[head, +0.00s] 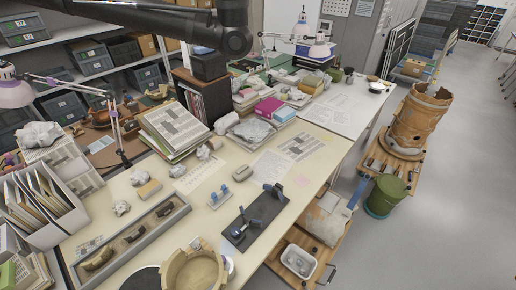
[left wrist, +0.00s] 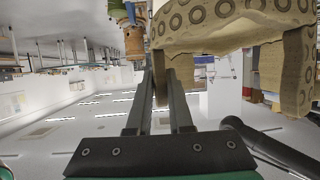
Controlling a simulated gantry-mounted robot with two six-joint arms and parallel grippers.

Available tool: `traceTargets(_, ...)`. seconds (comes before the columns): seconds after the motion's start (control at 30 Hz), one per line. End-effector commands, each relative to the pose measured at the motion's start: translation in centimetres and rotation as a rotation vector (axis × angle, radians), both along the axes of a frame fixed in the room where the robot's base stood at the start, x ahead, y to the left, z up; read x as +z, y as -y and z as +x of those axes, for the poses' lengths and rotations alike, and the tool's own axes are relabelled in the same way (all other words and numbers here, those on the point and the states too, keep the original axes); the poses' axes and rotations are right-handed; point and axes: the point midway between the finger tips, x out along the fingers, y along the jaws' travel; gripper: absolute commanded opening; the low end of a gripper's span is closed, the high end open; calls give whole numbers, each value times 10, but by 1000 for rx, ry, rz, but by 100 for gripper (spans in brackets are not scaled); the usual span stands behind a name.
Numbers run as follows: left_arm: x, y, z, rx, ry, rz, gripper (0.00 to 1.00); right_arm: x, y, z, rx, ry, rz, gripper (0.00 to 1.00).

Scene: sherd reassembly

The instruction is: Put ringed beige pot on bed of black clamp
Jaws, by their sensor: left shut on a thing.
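The ringed beige pot (left wrist: 235,22) fills the upper right of the left wrist view, with rows of stamped rings and leg-like parts. My left gripper (left wrist: 161,78) is shut on a narrow part of it, partly hidden between the fingers. In the head view a round, hollow beige pot (head: 190,270) shows at the bottom edge, cut off by the frame, seemingly the same pot. The black clamp (head: 256,216) lies to its upper right on the table, a dark flat bed with dark blue upright parts at its ends. Its bed is bare. My right gripper is not seen.
A small blue stand (head: 220,196) and a grey block (head: 242,173) stand near the clamp. Papers (head: 298,147) lie behind. The table's right edge is close to the clamp.

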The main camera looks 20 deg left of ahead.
Motion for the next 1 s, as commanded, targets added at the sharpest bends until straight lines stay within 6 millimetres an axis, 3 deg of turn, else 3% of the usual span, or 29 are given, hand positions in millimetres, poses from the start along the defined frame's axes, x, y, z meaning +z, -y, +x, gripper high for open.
traceTargets(0.13, 13, 1, 9, 67, 12, 4, 0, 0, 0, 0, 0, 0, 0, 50)
traceTargets(0.47, 27, -34, 17, 319, 12, 2, 0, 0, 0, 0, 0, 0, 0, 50)
traceTargets(1.0, 159, -36, 9, 336, 4, 2, 0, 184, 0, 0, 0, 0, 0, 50)
